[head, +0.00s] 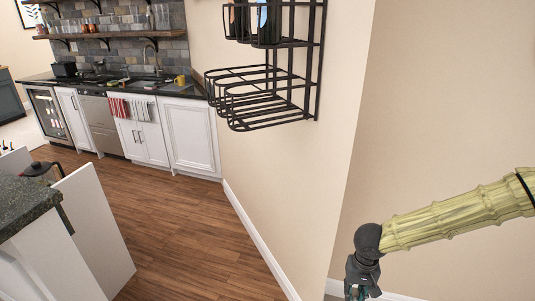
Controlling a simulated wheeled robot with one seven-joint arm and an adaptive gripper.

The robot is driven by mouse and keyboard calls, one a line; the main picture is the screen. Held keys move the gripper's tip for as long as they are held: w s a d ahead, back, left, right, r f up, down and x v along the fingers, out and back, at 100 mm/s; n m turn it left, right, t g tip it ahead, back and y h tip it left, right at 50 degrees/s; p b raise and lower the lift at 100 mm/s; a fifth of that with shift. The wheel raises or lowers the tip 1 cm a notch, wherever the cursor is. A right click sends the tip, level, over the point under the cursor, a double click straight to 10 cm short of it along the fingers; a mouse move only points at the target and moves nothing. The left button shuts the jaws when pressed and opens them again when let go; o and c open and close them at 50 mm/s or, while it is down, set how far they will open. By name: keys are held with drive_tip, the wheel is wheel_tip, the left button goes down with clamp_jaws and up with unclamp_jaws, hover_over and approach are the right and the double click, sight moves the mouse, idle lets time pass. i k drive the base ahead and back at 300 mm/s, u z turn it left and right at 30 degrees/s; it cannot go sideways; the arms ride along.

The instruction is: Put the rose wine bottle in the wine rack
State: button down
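The wine rack (320,60) is a black wire frame fixed to the beige wall at upper centre. Its lower wire shelf is empty. Its upper shelf, cut by the top edge, holds dark bottles (240,20), one with a light blue label (263,18). I cannot make out a rose wine bottle in this view. My gripper (361,284) is at the bottom, right of centre, below the rack and pointing down. Its fingertips are cut off by the lower edge, so whether it is open, shut or holding something is hidden.
A dark-topped counter (25,205) with an open white cabinet door (95,230) stands at left. White kitchen cabinets (190,135) and a wine fridge (48,112) line the back. The wooden floor (180,225) between is clear. A wall corner runs beside my arm.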

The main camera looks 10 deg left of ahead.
sight(222, 101)
drive_tip(key=z, duration=1.7)
drive_tip(key=k, duration=1.8)
drive_tip(key=u, duration=1.9)
drive_tip(key=i, duration=1.55)
